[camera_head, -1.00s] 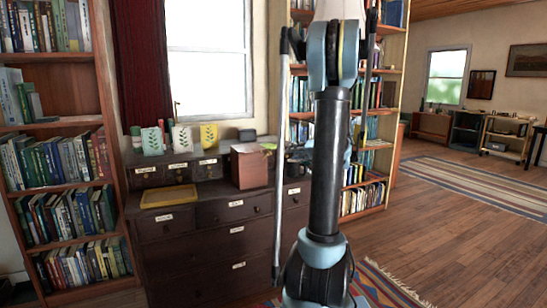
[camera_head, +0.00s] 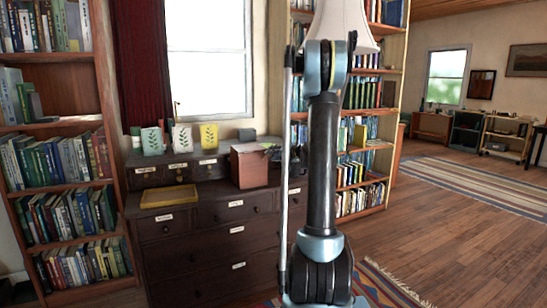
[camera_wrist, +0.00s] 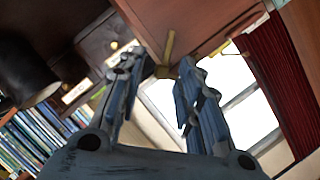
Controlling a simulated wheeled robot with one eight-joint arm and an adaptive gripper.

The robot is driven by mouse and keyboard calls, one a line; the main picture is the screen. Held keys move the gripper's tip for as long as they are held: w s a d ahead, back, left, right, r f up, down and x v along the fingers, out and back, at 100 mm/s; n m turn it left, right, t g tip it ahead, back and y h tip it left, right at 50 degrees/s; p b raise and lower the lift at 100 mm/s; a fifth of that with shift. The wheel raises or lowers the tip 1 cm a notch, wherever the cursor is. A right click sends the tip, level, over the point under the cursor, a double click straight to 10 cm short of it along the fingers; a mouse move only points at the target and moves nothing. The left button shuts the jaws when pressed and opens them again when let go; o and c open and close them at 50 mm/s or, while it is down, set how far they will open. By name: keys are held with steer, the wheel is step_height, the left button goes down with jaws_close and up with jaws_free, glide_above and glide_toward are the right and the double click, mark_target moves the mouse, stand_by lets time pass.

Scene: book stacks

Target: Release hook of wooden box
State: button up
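The reddish-brown wooden box (camera_head: 250,168) stands on the dark chest of drawers in the head view. In the wrist view its side (camera_wrist: 190,22) fills the upper middle. A small brass-coloured hook (camera_wrist: 168,48) sticks out from the box's edge there. My gripper (camera_wrist: 160,64) is open, with one finger on each side of the hook's lower end. The fingertips are close to the hook; whether either touches it I cannot tell. In the head view my arm hides most of the gripper.
The dark chest of drawers (camera_head: 205,240) carries a yellow tray (camera_head: 170,197) and several plant-pattern cards (camera_head: 181,138) left of the box. A bookcase (camera_head: 365,125) stands behind my arm. In the wrist view a black rounded object (camera_wrist: 25,70) is at the left.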

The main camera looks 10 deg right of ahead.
jaws_close()
steer(key=f+m+y, duration=0.1)
steer(key=m, duration=0.2)
steer(key=shift+w+d+f+t+y, duration=0.15)
steer(key=shift+d+f+t+y, duration=0.15)
steer(key=shift+d+f+y, duration=0.1)
stand_by(0.4)
jaws_free()
